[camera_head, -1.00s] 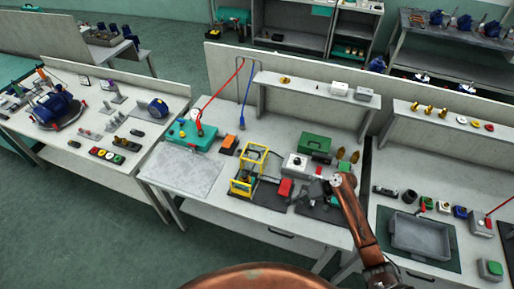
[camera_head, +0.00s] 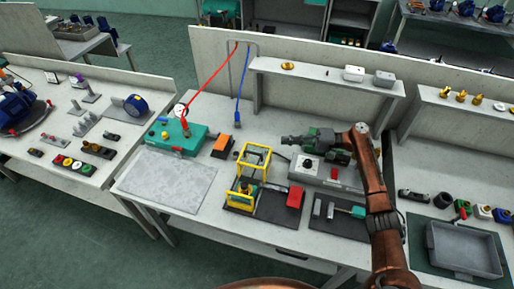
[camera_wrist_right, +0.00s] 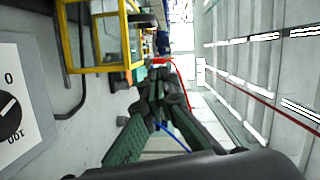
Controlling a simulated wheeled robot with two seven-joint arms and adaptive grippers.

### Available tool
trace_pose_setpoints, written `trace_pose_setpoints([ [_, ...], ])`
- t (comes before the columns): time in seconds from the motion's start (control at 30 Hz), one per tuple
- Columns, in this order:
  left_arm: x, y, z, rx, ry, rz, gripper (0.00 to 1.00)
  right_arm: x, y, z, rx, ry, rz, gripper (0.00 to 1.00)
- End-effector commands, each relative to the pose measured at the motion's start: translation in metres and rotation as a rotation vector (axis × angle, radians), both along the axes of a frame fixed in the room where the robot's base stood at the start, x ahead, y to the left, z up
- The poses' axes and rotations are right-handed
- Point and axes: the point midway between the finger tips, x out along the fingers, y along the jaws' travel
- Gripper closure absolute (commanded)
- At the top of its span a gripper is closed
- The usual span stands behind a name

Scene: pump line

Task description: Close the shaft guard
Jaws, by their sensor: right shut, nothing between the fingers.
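The yellow-framed shaft guard (camera_head: 268,163) stands raised over the back of a small machine on a dark base plate (camera_head: 275,208) on the middle bench. Yellow parts (camera_head: 240,200) also sit lower at the front of that machine. My right gripper (camera_head: 286,140) is shut and empty. It points left, to the right of the guard's top and apart from it, above the grey switch box (camera_head: 325,180). In the right wrist view the shut fingers (camera_wrist_right: 160,72) are in front, with the yellow guard frame (camera_wrist_right: 66,45) to their upper left. My left gripper is not in view.
A red block (camera_head: 295,197) sits right of the machine. A teal case (camera_head: 180,137) and an orange block (camera_head: 222,146) lie to its left. A shelf (camera_head: 325,78) runs behind. The grey mat (camera_head: 165,180) at the front left is bare.

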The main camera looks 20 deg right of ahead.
Motion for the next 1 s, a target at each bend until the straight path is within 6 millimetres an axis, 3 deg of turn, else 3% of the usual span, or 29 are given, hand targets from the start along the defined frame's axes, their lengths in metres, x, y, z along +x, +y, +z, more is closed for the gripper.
trace_pose_setpoints([
  [0.17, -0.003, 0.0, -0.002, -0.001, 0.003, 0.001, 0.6, 0.005, 0.009, 0.001, 0.008, -0.003, 0.0, 1.0],
  [0.63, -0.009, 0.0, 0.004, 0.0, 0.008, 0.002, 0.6, 0.035, 0.093, -0.003, 0.006, -0.003, 0.0, 1.0],
  [0.8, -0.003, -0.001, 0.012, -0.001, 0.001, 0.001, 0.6, 0.015, 0.106, -0.008, 0.004, -0.002, -0.001, 1.0],
  [1.0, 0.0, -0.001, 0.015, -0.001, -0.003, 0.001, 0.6, 0.004, 0.113, -0.011, 0.005, -0.003, -0.002, 1.0],
])
